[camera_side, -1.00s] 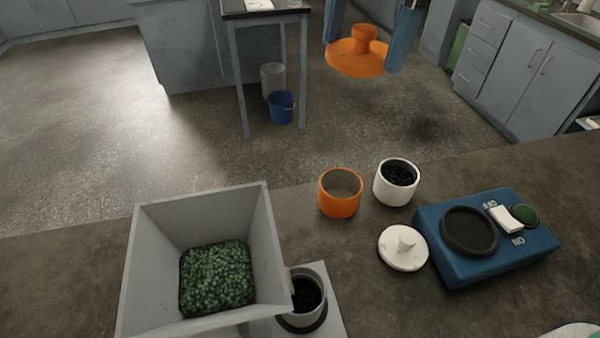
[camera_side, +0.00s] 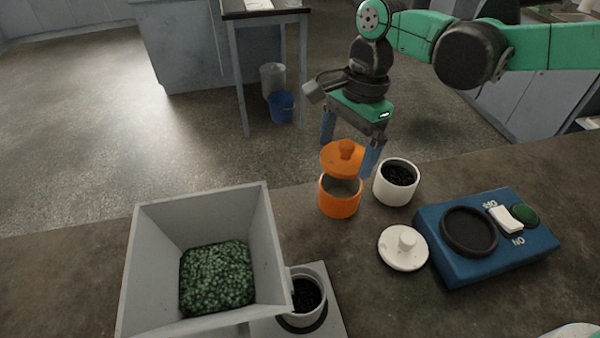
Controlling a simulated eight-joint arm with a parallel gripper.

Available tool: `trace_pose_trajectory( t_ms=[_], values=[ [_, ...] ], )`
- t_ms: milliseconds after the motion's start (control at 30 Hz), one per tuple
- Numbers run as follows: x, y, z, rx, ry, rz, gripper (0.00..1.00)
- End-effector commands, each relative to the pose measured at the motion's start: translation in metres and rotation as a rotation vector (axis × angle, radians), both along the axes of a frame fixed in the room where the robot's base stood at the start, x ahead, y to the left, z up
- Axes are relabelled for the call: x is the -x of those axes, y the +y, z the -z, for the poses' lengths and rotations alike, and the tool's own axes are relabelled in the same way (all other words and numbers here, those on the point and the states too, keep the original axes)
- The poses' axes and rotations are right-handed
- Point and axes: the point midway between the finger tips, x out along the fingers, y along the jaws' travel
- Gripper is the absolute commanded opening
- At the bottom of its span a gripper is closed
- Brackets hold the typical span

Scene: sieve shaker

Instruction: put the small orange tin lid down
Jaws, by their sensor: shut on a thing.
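The small orange tin lid (camera_side: 341,160) is a flat disc with a round knob. My gripper (camera_side: 350,158) is shut on it, with a blue finger at either side. The lid hangs just above the back of the open orange tin (camera_side: 339,202), covering part of its mouth in this view. A gap shows between the lid and the tin's front rim; whether the lid touches the back rim I cannot tell. The tin stands upright on the worktop and its pale inside shows.
A white tin (camera_side: 397,183) with dark contents stands close to the right of the orange tin. A white lid (camera_side: 403,249) lies in front of it, beside a blue shaker (camera_side: 487,238). A grey hopper (camera_side: 150,255) with green granules stands at the left, by a filled cup (camera_side: 305,300).

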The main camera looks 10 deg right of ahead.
Motion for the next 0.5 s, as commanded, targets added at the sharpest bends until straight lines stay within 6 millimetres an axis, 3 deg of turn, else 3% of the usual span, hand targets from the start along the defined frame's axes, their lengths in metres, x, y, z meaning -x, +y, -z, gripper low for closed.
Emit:
trace_pose_trajectory(
  t_ms=[267,500],
  values=[
    [0.0,0.0,0.035,0.0,0.0,0.0,0.43],
    [0.0,0.0,0.037,0.0,0.0,0.0,0.43]
  ],
)
